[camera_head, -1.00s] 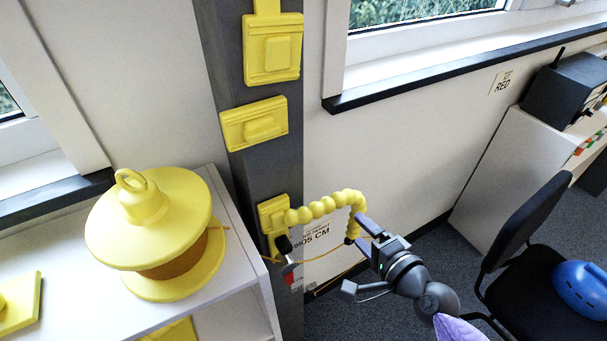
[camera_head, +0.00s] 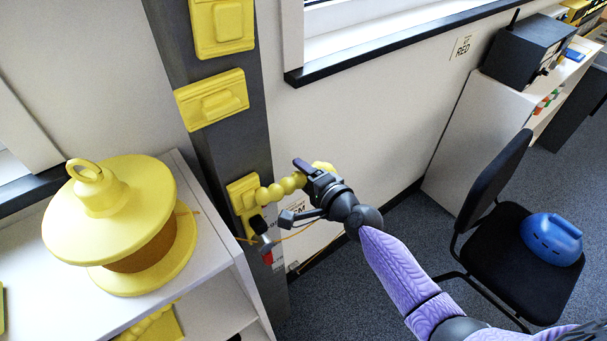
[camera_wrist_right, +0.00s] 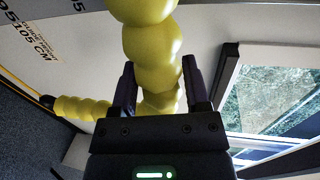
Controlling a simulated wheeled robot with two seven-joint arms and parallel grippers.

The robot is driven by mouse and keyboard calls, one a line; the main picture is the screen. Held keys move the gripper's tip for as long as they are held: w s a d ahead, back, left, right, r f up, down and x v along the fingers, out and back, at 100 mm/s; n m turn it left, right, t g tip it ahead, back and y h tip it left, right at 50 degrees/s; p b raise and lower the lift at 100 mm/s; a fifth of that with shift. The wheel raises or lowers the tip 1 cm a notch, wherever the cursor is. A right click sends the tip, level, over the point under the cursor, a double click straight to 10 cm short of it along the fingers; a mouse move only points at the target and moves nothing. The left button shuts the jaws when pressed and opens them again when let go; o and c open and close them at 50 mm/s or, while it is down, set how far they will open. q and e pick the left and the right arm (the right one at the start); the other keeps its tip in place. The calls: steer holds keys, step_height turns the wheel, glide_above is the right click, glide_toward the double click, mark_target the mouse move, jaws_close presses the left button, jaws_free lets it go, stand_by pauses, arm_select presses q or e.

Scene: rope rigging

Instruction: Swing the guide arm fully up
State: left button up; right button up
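The guide arm (camera_head: 280,188) is a chain of yellow beads that juts to the right from a yellow mount (camera_head: 241,203) on the dark post. My right gripper (camera_head: 318,170) is at its outer part and hides some of the beads. In the right wrist view the guide arm (camera_wrist_right: 151,50) passes between the fingers of my right gripper (camera_wrist_right: 160,88), one finger on each side. I cannot tell if both fingers press on it. A thinner beaded piece (camera_wrist_right: 82,107) with a dark tip shows at the left there. My left gripper is not in view.
The dark post (camera_head: 190,55) carries more yellow plates (camera_head: 212,98). A yellow spool-like body with a ringed cap (camera_head: 112,205) stands on a white shelf at left. A thin orange cord runs by the mount. A black chair (camera_head: 490,240) with a blue case (camera_head: 551,240) is at right.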

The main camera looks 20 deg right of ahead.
jaws_close()
stand_by(0.4)
stand_by(0.4)
